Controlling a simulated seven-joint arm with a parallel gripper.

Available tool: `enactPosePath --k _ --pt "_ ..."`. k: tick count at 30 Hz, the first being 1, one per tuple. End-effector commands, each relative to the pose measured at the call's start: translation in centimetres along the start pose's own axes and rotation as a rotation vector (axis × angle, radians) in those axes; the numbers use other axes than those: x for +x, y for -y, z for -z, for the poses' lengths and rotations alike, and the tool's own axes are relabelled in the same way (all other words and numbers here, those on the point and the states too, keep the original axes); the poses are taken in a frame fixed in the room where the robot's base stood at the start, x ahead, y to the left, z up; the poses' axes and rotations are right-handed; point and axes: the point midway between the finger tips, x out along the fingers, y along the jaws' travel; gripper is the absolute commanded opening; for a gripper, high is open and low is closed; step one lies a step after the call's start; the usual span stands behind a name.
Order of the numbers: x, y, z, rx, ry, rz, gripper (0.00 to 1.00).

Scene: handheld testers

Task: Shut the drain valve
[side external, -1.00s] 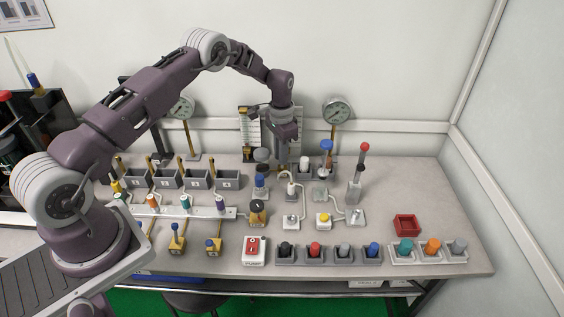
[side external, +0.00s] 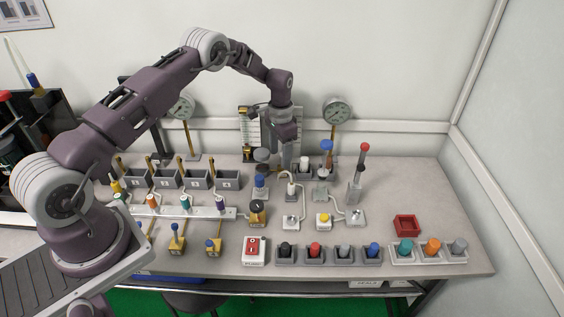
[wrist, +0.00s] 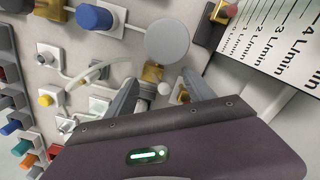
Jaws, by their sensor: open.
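No label that I can read marks the drain valve, so I cannot tell which fitting it is. My gripper (side external: 284,166) points down at the back of the bench, in front of the flow scale panel. In the wrist view my gripper (wrist: 164,80) is open, with its two fingers apart. Brass and grey metal fittings with a small white knob (wrist: 163,88) show between and beyond the fingers. I cannot tell whether the fingers touch them. A round grey disc (wrist: 168,42) on a brass body stands just past the fingertips; it also shows in the side view (side external: 262,155).
A blue knob (side external: 259,181) and a white curved spout (side external: 290,188) stand close to my gripper. A blue-topped post (side external: 326,146) and a red-topped tube (side external: 364,148) rise to the right. Grey bins (side external: 168,179) are left. Bare bench lies at the right rear.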

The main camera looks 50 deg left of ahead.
Motion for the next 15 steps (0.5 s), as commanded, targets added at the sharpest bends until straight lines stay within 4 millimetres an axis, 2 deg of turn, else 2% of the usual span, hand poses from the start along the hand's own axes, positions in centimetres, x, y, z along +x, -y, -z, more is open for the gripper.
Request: enactPosePath --k 1,15 --pt "-1.0 0.1 1.3 0.008 -0.04 0.013 0.62" --pt "-5.7 -0.2 1.4 0.012 -0.042 0.01 0.62"
